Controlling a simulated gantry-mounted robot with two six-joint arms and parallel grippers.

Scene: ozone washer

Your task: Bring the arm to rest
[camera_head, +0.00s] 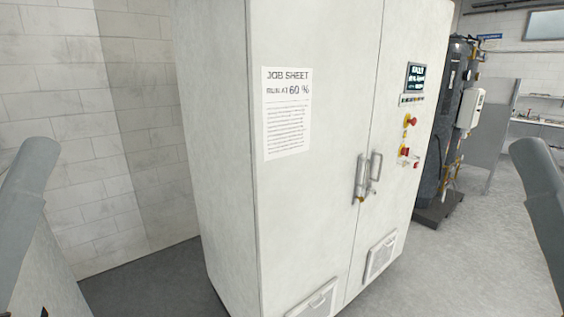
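Parts of my two arms show as grey links, one at the left edge and one at the right edge of the head view. Neither gripper is in the picture, so their state is hidden. In front of me stands a tall white cabinet (225,150) with two doors, both closed. A job sheet (287,135) on the left door reads 60 %. Two upright door handles (367,178) sit side by side at the door seam. The right door carries a small lit screen (416,76), whose text is too small to read surely, and red controls (410,120) below it. Nothing touches the cabinet.
A white block wall (70,90) stands at the left. Behind the cabinet at the right are a dark tank (445,130) with a pale box, a grey partition (494,140) and a bench (535,128). The grey floor (470,260) is clear at the right.

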